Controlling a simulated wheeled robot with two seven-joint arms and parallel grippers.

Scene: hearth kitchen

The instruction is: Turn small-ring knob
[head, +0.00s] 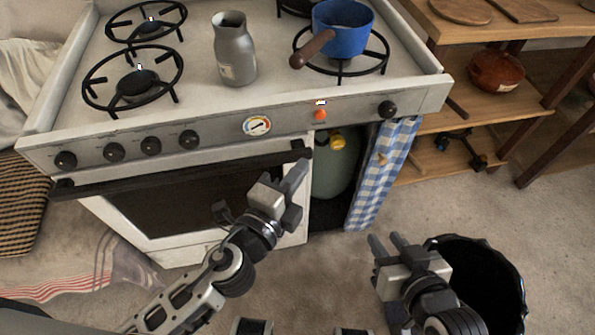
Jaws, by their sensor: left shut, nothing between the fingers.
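The white stove's front panel (225,133) carries several black knobs: the far-left knob (65,160), a second knob (113,152), a third (150,146), a fourth (189,140) and a far-right knob (387,109). I cannot tell which one belongs to the small ring. On the left of the hob are a rear burner (148,27) and a front burner (137,84). My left gripper (298,172) is shut and empty, below the panel near the right end of the oven handle, apart from the knobs. My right gripper (386,240) is open and empty, low in front of the curtain.
A blue saucepan (343,30) sits on the front right burner, its brown handle pointing left. A grey jug (234,50) stands mid-hob. The oven handle (180,176) juts out below the panel. A gas cylinder (335,165), checked curtain (381,175) and black bin (490,262) are at right.

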